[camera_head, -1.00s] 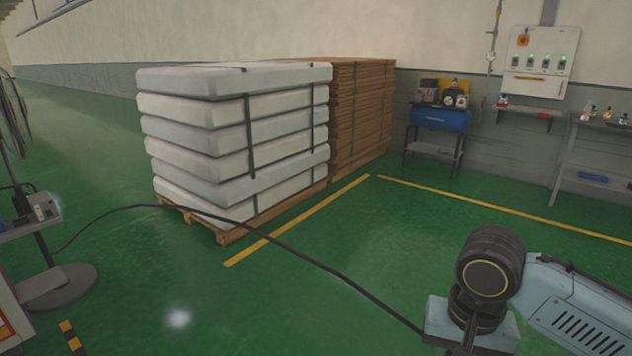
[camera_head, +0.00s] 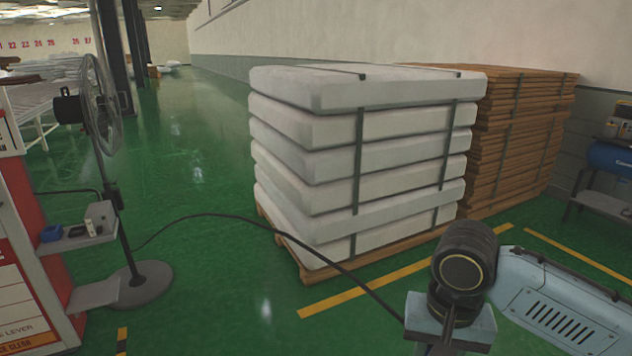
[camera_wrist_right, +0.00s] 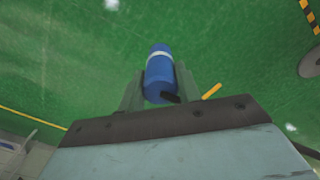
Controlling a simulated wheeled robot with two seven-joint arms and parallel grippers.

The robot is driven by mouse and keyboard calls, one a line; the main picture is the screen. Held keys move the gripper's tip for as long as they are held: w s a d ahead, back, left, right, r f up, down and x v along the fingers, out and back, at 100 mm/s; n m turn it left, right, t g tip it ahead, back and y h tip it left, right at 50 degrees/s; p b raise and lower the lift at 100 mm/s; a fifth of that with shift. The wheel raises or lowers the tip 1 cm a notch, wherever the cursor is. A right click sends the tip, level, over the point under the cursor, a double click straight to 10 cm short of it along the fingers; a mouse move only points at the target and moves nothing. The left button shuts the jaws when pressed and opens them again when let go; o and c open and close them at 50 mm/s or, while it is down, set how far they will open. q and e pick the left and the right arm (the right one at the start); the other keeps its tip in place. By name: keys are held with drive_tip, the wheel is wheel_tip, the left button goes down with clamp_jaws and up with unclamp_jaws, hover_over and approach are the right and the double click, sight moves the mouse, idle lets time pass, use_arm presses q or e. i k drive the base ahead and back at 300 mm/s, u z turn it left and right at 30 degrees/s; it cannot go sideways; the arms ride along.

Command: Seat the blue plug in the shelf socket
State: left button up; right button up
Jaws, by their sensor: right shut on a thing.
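The blue plug (camera_wrist_right: 160,72) has a white band and a black cable at its rear end. In the right wrist view it lies between the fingers of my right gripper (camera_wrist_right: 158,85), which is shut on it, above the green floor. In the head view my right wrist is at the lower right, and the gripper and plug are out of sight. A grey socket box (camera_head: 100,216) sits on a small shelf (camera_head: 75,240) at the left, next to a small blue item (camera_head: 51,233). My left gripper is not in view.
A black cable (camera_head: 215,215) runs from near the fan stand to my right wrist. A stack of white mattresses (camera_head: 300,150) on a pallet stands ahead, with brown stacked boards (camera_head: 530,130) behind. A pedestal fan (camera_head: 100,105) and red cabinet (camera_head: 45,210) flank the shelf.

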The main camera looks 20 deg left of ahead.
sight(72, 238)
drive_tip(key=u, duration=0.4)
drive_tip(key=i, duration=1.95)
drive_tip(key=u, duration=1.1)
drive_tip(key=i, duration=1.5)
drive_tip(key=u, duration=1.75)
drive_tip(key=i, duration=1.05)
drive_tip(key=u, duration=2.85)
